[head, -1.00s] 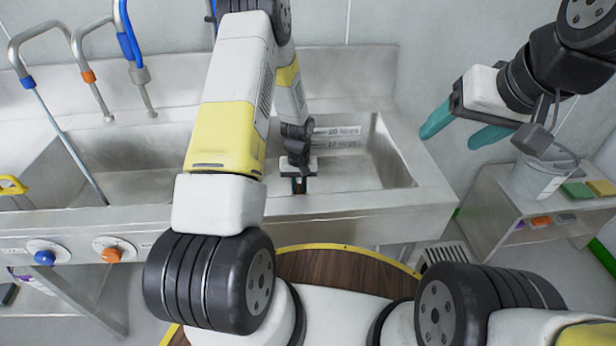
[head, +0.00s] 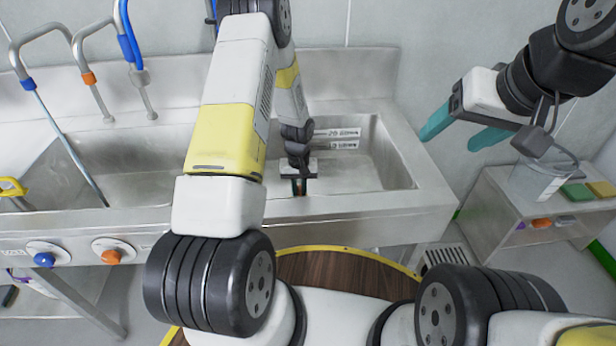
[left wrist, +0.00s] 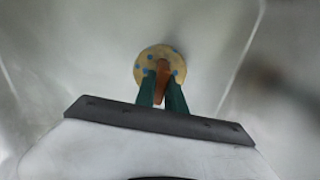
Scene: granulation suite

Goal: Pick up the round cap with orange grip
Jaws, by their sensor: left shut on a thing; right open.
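The round cap (left wrist: 151,57) shows in the left wrist view as a yellowish disc with blue spots. Its orange grip (left wrist: 163,80) stands between the two green fingers of my left gripper (left wrist: 162,88), which is shut on it. In the head view my left gripper (head: 299,186) is over the right sink basin, with a bit of orange between its fingers; the disc is hidden there. I cannot tell whether the cap touches the basin. My right gripper (head: 462,133) is open and empty, with teal fingers, to the right of the sink.
The steel sink (head: 430,192) has raised rims around its basins. Taps (head: 97,92) stand at the back left, and blue (head: 44,259) and orange (head: 112,257) knobs are on its front. A side table (head: 490,205) at right holds a clear container (head: 541,180) and sponges (head: 577,192).

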